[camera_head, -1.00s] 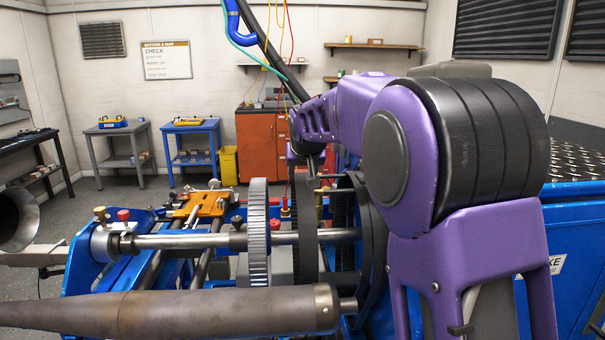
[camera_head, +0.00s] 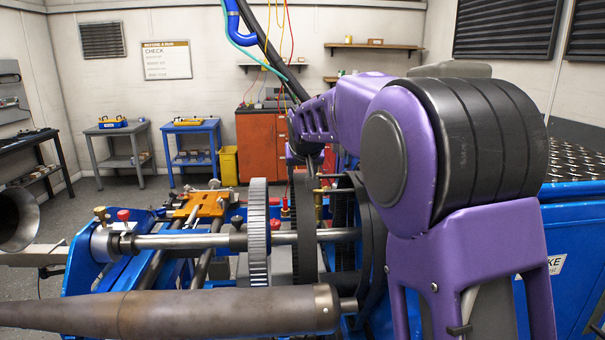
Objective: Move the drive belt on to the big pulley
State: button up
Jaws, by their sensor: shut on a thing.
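The drive belt (camera_head: 305,246) is a thin dark grey band standing upright, seen nearly edge-on, around or beside the steel shaft (camera_head: 190,241). A silver toothed wheel (camera_head: 258,225) sits on the shaft just left of the belt, with a gap between. A larger dark wheel (camera_head: 345,230), perhaps the big pulley, stands close to the right of the belt, partly hidden by my purple arm. My gripper (camera_head: 312,182) is at the top of the belt and shut on it. Its fingertips are small and partly hidden. I cannot tell whether the belt touches the dark wheel.
A brown metal pipe (camera_head: 180,312) crosses the front, below the shaft. The blue frame (camera_head: 95,265) bears the shaft at left, and an orange plate (camera_head: 200,204) lies behind it. A blue cabinet (camera_head: 575,250) stands at right. Cables (camera_head: 285,45) hang above. The floor behind is open.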

aim_at(258, 182)
jog(key=shift+a, duration=5.2)
jog(key=shift+a+r, duration=0.1)
jog(key=shift+a, duration=0.1)
dwell(1.0)
jog(key=shift+f+b, duration=0.45)
jog(key=shift+b, duration=0.2)
dwell(1.0)
